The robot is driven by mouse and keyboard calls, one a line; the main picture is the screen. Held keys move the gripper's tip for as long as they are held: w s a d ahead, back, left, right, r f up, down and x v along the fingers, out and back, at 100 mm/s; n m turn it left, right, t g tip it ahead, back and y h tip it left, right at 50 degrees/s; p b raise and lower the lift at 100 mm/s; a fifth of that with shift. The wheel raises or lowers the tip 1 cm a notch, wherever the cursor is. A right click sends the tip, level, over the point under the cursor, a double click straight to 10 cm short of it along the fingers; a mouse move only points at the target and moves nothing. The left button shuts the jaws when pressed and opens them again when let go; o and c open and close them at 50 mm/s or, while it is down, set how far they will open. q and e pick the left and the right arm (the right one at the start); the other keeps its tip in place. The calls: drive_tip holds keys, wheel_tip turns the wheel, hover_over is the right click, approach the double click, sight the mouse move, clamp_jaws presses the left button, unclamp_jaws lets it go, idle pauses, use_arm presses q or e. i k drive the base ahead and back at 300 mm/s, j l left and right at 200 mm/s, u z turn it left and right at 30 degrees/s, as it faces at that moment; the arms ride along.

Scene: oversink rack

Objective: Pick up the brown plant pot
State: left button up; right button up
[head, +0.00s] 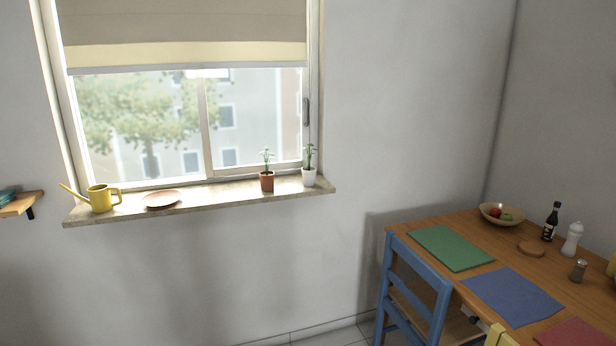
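The brown plant pot (267,182) stands upright on the window sill (230,194), toward its right part. A small green plant (267,158) grows out of it. A white plant pot (309,177) with a similar plant stands close to its right, and a gap shows between the two. Neither of my grippers is in the head view.
A brown saucer (162,199) and a yellow watering can (101,198) sit on the sill to the left. A blue chair (424,285) stands at a wooden table (480,240) on the right. The floor below the sill is mostly out of view.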

sight(267, 178)
drive_tip(key=i+z, duration=0.1)
drive_tip(key=i, duration=0.35)
drive_tip(key=i+j+z, duration=0.1)
drive_tip(key=i, duration=0.35)
